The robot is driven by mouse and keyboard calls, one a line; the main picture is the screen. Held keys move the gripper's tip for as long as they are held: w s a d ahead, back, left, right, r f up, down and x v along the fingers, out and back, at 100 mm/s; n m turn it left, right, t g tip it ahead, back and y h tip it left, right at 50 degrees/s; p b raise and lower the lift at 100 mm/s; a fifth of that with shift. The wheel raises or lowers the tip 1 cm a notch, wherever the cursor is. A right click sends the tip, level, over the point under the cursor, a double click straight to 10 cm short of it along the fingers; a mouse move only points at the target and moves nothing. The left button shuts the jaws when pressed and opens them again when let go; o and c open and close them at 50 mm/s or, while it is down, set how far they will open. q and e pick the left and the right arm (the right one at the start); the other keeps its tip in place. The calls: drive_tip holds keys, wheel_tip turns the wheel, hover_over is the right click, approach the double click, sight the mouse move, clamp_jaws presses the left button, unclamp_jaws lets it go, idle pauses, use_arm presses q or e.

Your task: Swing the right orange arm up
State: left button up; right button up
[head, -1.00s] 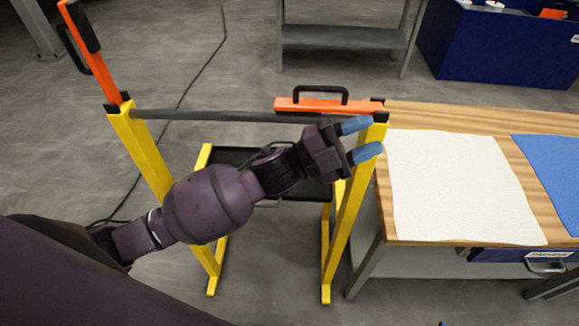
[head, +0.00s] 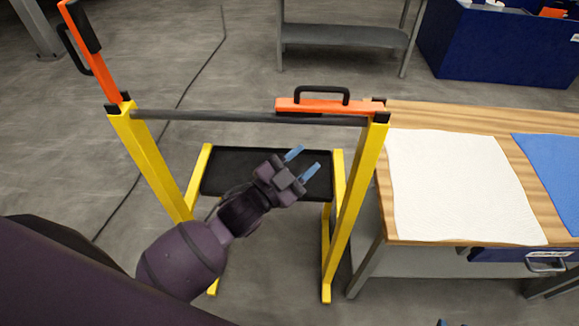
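The right orange arm (head: 300,105) lies flat along the top right of the yellow frame (head: 352,195), with a black handle (head: 321,92) on its upper side. The left orange arm (head: 94,58) stands up, tilted slightly left, with its own black handle. A dark bar (head: 230,116) joins the two yellow posts. My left gripper (head: 303,163) is open and empty, its blue fingertips apart. It shows below the bar, in front of the black tray (head: 226,172), and touches neither orange arm.
A wooden workbench (head: 475,116) stands right of the frame, with a white cloth (head: 455,185) and a blue cloth (head: 555,165) on it. A grey shelf table (head: 340,37) and a blue cabinet (head: 490,50) stand behind. A cable (head: 190,85) lies on the floor at left.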

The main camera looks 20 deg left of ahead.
use_arm(q)
drive_tip(key=shift+s+a+f+n+y, duration=0.2)
drive_tip(key=shift+a+f+n+y, duration=0.25)
drive_tip(key=shift+a+f, duration=0.2)
drive_tip(key=shift+s+a+f+n+y, duration=0.15)
drive_tip(key=shift+a+f+n+y, duration=0.2)
drive_tip(key=shift+a+f+n, duration=0.25)
drive_tip(key=shift+d, duration=0.1)
